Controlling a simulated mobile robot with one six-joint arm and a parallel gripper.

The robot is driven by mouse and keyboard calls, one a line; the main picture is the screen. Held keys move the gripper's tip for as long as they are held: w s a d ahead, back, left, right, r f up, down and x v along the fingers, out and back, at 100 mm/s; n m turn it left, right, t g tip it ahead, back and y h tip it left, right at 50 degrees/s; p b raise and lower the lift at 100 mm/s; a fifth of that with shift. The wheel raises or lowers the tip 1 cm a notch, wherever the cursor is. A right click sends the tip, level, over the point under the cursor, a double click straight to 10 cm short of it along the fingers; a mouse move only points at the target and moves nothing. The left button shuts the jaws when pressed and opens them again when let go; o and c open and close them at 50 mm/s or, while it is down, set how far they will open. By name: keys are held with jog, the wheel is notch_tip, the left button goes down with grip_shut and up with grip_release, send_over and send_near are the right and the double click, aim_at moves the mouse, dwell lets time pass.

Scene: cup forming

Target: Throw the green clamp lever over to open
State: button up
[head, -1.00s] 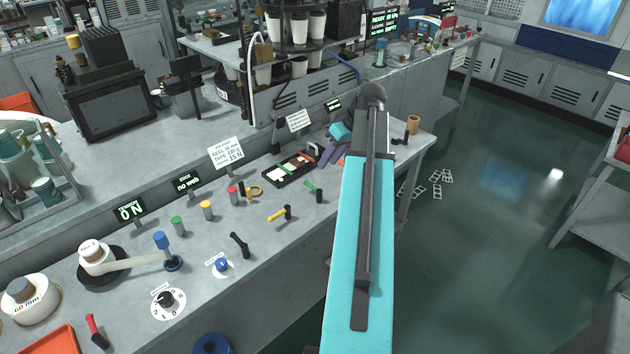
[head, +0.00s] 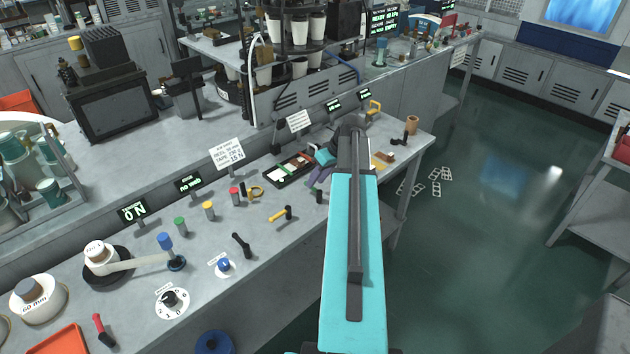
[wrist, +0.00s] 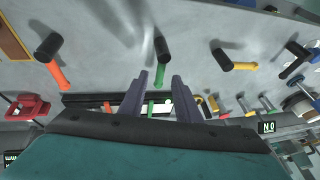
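The green clamp lever (wrist: 160,77), with a black knob end (wrist: 162,48), shows in the wrist view just past my fingertips. Its green arm lines up with the gap between them; I cannot tell whether they touch it. In the head view only its black end (head: 319,197) shows clearly; my gripper covers the rest. My gripper (wrist: 160,80) is open, its two purple fingers apart and nothing held. In the head view its purple fingers (head: 318,178) are right beside the lever, over the bench.
An orange lever (wrist: 58,75) and a yellow lever (wrist: 242,66) stand on either side of the green one in the wrist view. A black tray (head: 272,178) lies behind the levers. Several colored knobs and a black lever (head: 241,244) stand further left along the bench.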

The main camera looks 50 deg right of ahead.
jog(key=shift+x, duration=1.05)
grip_shut()
